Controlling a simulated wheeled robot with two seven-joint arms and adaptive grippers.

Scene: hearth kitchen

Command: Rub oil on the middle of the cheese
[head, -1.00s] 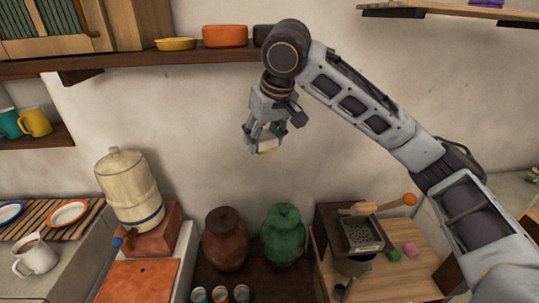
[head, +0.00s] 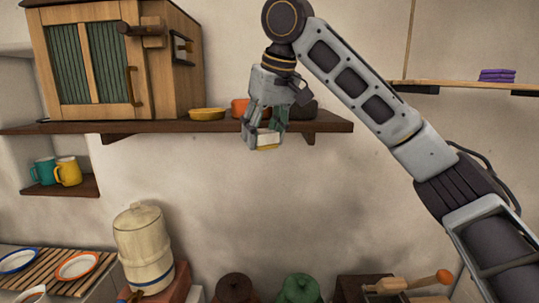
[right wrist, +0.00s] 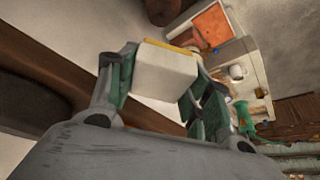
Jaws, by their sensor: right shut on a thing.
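My right gripper (head: 264,136) is shut on a small white block with a yellow lower layer (head: 267,147). The block (right wrist: 165,75) also shows between the fingers in the right wrist view, clear of any surface. In the head view the gripper hangs in front of the wall shelf and overlaps its edge. I cannot make out any cheese or oil for certain. My left gripper is not in view.
The wooden shelf (head: 60,128) carries a cabinet with green-panelled doors (head: 95,65), a yellow dish (head: 207,114) and an orange dish (head: 238,106). Below stand a cream dispenser (head: 143,245), a brown jar (head: 237,288) and a green jar (head: 299,289). The wall between is bare.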

